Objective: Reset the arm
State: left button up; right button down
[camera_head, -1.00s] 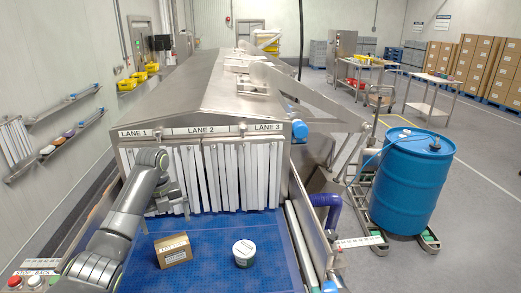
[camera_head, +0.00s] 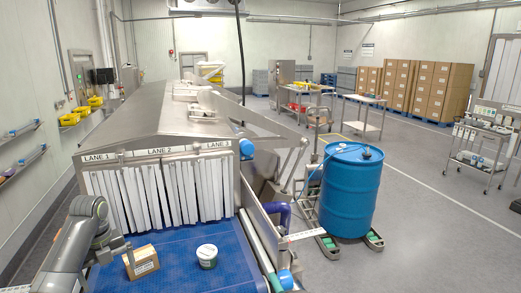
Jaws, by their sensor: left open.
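My left arm comes in from the lower left, and my left gripper (camera_head: 116,247) is low over the blue conveyor belt (camera_head: 178,262). It is open and empty. It is just left of a small brown cardboard box (camera_head: 143,264) with a printed label; I cannot tell whether they touch. A white-lidded tub (camera_head: 207,256) with a dark side stands on the belt to the right of the box. My right gripper is not in view.
White strip curtains (camera_head: 160,192) hang at the tunnel mouth under the lane signs. A blue drum (camera_head: 349,190) stands right of the conveyor. Stacked cartons (camera_head: 430,88) and a steel cart (camera_head: 476,150) are farther off. The floor at right is open.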

pick_arm(q)
jog(key=s+d+f+n+t, duration=0.1)
jog(key=s+d+f+n, duration=0.2)
jog(key=s+f+n, duration=0.45)
jog(key=s+d+f+n, duration=0.3)
jog(key=s+f+n, duration=0.2)
jog(key=s+f, duration=0.5)
jog(key=s+d+r+n+t+y, duration=0.1)
jog(key=s+d+r+n, duration=0.1)
jog(key=s+n, duration=0.7)
jog(key=s+d+r+n+t+y, duration=0.1)
jog(key=s+r+n+t, duration=0.1)
jog(key=s+n, duration=0.7)
notch_tip(320, 180, down, 34)
jog(key=s+a+m+g+b, duration=0.1)
jog(key=s+m+g+b, duration=0.15)
jog(key=b, duration=0.55)
jog(key=s+f+b, duration=0.3)
jog(key=s+f, duration=0.4)
jog(key=f, duration=0.3)
jog(key=s+d+f+h+b, duration=0.1)
jog(key=s+f+b, duration=0.2)
jog(key=s+f, duration=0.4)
notch_tip(320, 180, down, 4)
jog(key=shift+s+f, duration=0.1)
jog(key=shift+s, duration=0.25)
